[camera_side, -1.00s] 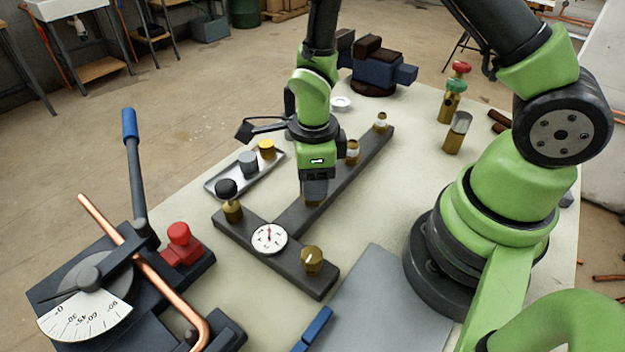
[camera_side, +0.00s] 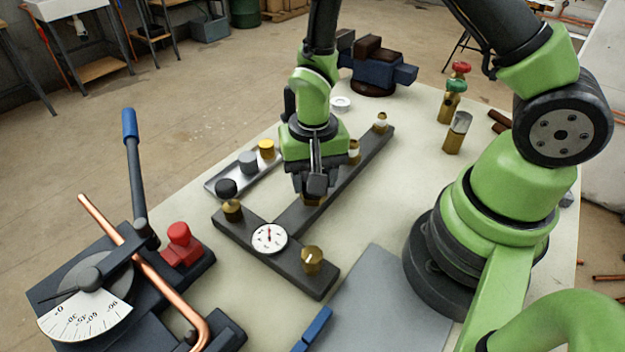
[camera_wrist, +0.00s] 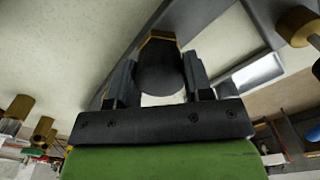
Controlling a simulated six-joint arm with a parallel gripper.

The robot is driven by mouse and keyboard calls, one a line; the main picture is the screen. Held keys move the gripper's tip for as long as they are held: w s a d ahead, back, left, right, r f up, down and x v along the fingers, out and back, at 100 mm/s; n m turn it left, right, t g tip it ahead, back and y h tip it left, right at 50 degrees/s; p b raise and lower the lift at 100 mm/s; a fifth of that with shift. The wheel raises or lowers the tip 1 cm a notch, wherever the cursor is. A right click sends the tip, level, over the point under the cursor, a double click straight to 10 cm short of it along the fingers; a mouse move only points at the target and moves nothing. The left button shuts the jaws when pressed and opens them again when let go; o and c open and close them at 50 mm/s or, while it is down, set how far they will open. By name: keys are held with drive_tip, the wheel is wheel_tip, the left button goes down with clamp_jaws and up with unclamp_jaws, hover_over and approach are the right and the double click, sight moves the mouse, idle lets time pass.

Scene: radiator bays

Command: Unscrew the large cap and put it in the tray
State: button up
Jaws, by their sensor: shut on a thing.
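The large cap (camera_wrist: 160,72) is a dark, rounded cylinder between my fingers in the wrist view. Brass edges show at its far end. My gripper (camera_wrist: 155,85) is shut on it. In the side view my gripper (camera_side: 315,188) points down over the dark bar (camera_side: 290,213), with a bit of brass fitting just below its fingers. The cap is hidden there by the fingers, and I cannot tell whether it is still on its thread. The shallow metal tray (camera_side: 270,164) lies left of my gripper, holding a grey cap (camera_side: 248,163) and a brass cap (camera_side: 267,150).
A round dial (camera_side: 269,239) and a brass fitting (camera_side: 312,260) sit on the front crossbar. Further brass fittings stand along the bar behind my gripper. A pipe bender (camera_side: 90,275) fills the front left.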

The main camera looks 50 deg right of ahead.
drive_tip(key=n, duration=0.9)
drive_tip(key=o, duration=0.9)
drive_tip(key=shift+c, duration=0.2)
